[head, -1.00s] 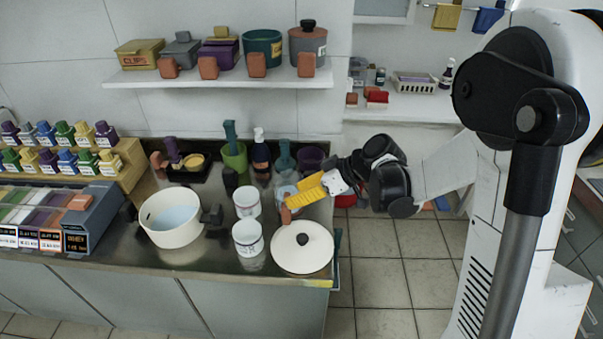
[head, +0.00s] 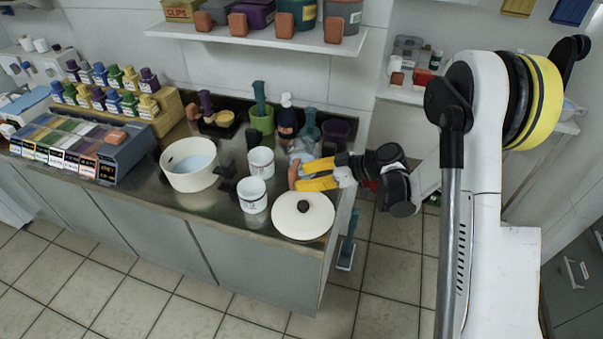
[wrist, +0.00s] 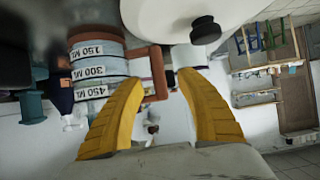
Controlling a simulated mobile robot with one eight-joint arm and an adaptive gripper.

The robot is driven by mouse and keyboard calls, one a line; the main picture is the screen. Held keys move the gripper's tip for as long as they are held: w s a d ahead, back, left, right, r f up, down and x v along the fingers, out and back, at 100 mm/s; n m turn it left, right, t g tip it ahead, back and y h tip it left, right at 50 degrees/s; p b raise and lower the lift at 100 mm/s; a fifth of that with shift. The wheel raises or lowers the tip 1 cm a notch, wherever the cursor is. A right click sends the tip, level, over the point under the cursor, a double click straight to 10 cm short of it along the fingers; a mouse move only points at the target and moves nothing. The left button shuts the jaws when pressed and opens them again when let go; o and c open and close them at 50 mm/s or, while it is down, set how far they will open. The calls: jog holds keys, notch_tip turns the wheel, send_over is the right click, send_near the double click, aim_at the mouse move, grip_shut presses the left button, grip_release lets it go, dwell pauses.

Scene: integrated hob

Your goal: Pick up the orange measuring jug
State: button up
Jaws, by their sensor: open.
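The measuring jug (head: 301,150) stands on the counter near its right end, with a grey-blue body and an orange-brown handle (head: 293,174). In the wrist view its body (wrist: 98,70) carries labels 150, 300 and 450 ML, and the handle (wrist: 158,72) lies between my fingertips, nearer the left one. My gripper (head: 302,177) has yellow fingers and reaches in from the right, at the handle. It is open in the wrist view (wrist: 160,77), with nothing gripped. I cannot tell whether a finger touches the handle.
A white lid with a black knob (head: 303,225) lies in front of the jug. White canisters (head: 253,196) (head: 261,162) and a white pot (head: 190,178) stand to the left. A green container (head: 262,122), a dark bottle (head: 287,122) and a purple cup (head: 335,131) stand behind. Floor (head: 385,260) is free at the right.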

aim_at(295, 172)
jog(key=b+x, duration=0.1)
jog(key=x, duration=0.3)
jog(key=shift+d+b, duration=0.1)
jog(key=shift+b, duration=0.2)
grip_shut()
jog(key=shift+r, duration=0.15)
jog(key=r+p, duration=0.2)
jog(key=r, duration=0.1)
jog(key=s+r+p, duration=0.1)
jog(key=r, duration=0.1)
jog(key=shift+d, duration=0.3)
jog(key=s+d+r+p, duration=0.3)
jog(key=s+r+p, duration=0.1)
jog(key=s, duration=0.5)
jog(key=shift+s+d+r, duration=0.4)
jog(key=shift+r, duration=0.5)
